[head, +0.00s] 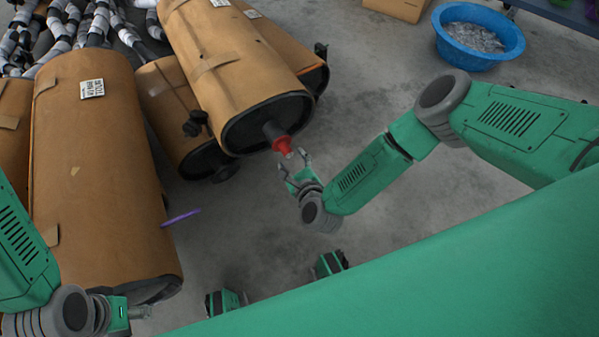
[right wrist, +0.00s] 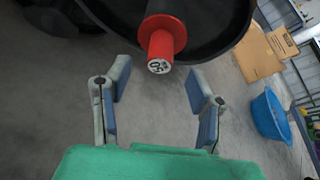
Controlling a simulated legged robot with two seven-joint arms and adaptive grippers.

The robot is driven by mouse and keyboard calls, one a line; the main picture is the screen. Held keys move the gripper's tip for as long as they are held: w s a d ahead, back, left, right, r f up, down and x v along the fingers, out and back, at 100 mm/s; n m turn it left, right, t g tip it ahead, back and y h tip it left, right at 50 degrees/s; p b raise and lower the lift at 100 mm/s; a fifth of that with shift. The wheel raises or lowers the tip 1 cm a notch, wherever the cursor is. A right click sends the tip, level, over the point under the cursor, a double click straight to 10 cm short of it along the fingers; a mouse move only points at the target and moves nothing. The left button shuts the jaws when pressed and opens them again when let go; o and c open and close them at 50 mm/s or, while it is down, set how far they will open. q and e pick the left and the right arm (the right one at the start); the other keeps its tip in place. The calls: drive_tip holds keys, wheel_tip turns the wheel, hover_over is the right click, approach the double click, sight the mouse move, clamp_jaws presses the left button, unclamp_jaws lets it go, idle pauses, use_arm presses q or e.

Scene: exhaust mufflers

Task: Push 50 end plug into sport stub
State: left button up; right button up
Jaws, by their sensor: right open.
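The red end plug (head: 283,146) sits at the end of the dark stub (head: 270,129) on the lower end of a brown-wrapped muffler (head: 235,65). In the right wrist view the plug (right wrist: 161,42) shows a red flange and a narrower red nose whose white face is marked 50. How deep it sits in the stub is hidden. My right gripper (head: 294,166) is open just beyond the plug's nose; in the right wrist view its fingers (right wrist: 157,82) are spread either side below the nose, apart from it. My left gripper (head: 140,312) is low at the left, its opening unclear.
Other wrapped mufflers (head: 100,170) crowd the left, with black-and-white flexible pipes (head: 60,30) behind. A purple item (head: 180,217) shows beside the left muffler. A blue tub (head: 478,60) and a cardboard box (head: 397,8) stand at the back right. Grey floor between is clear.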

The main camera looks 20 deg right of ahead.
drive_tip(key=v, duration=0.8)
drive_tip(key=shift+s, duration=0.2)
drive_tip(key=s+a+n+g+y, duration=0.45)
drive_tip(key=s+n+g, duration=0.4)
drive_tip(key=n, duration=0.95)
drive_tip(key=s+d+r+n+g+h, duration=0.25)
drive_tip(key=s+d+n, duration=0.3)
drive_tip(key=d, duration=0.35)
drive_tip(key=s+d+r+n+g+h, duration=0.25)
drive_tip(key=s+d+n, duration=0.25)
drive_tip(key=d+n, duration=0.3)
wheel_tip(320, 180, up, 19)
drive_tip(key=d+p, duration=0.1)
drive_tip(key=p, duration=1.7)
drive_tip(key=shift+s+d, duration=0.25)
drive_tip(key=shift+d, duration=0.1)
